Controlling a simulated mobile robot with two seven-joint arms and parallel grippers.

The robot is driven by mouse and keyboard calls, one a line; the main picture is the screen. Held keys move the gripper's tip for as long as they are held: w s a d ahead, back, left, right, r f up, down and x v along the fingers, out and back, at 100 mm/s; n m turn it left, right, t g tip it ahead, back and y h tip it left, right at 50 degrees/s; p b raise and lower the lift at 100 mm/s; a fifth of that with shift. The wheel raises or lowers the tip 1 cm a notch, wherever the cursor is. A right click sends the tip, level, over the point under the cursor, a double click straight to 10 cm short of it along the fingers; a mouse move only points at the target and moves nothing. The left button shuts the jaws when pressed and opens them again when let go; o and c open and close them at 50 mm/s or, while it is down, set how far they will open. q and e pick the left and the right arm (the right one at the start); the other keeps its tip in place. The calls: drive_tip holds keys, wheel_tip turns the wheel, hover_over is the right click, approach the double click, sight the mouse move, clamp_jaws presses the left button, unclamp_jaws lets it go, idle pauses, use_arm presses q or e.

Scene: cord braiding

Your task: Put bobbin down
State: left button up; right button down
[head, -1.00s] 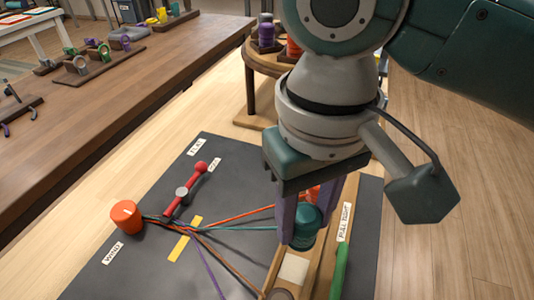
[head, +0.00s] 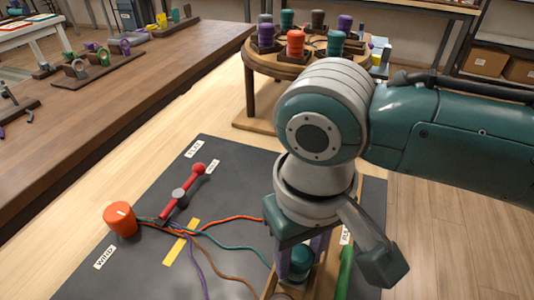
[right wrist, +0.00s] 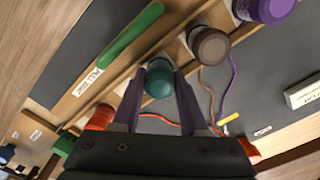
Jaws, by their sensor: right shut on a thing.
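My right gripper (head: 297,262) is shut on the teal bobbin (head: 301,258), which also shows between the fingers in the right wrist view (right wrist: 159,80). The bobbin is at the wooden rack (head: 270,284), in line with the other bobbins. I cannot tell whether its base touches the rack. The teal cord (head: 235,245) runs slack from it to the braid. A brown bobbin (right wrist: 208,45), a purple bobbin (right wrist: 265,8) and an orange bobbin (right wrist: 99,118) stand along the rack in the right wrist view. My left gripper is out of view.
A dark mat carries an orange knob (head: 121,219) and a red lever (head: 183,193). A green bar (head: 345,272) lies right of the rack. A round wooden stand (head: 258,68) with several bobbins is behind my arm. A long brown bench (head: 120,95) is at left.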

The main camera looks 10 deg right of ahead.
sight(300, 255)
drive_tip(key=shift+f, duration=0.2)
drive_tip(key=shift+c, duration=2.2)
unclamp_jaws()
drive_tip(key=shift+r, duration=0.15)
wheel_tip(300, 255, up, 12)
drive_tip(key=r+p, duration=0.1)
drive_tip(key=p, duration=0.2)
drive_tip(key=s+a+f+y, duration=0.1)
drive_tip(key=s+a+f+t+y, duration=0.1)
drive_tip(key=s, duration=0.1)
drive_tip(key=s+a+f+n+y, duration=0.1)
drive_tip(key=s, duration=0.1)
drive_tip(key=shift+s+t, duration=0.2)
drive_tip(key=shift+t, duration=0.1)
drive_tip(key=s+d+t+h, duration=0.1)
drive_tip(key=s+d, duration=0.2)
drive_tip(key=d, duration=0.3)
drive_tip(key=s+d+m+t+h, duration=0.1)
drive_tip(key=s+d, duration=0.2)
drive_tip(key=d, duration=0.3)
drive_tip(key=shift+s+d+f+h, duration=0.2)
drive_tip(key=shift+s+f+h, duration=0.15)
drive_tip(key=shift+s+h, duration=0.05)
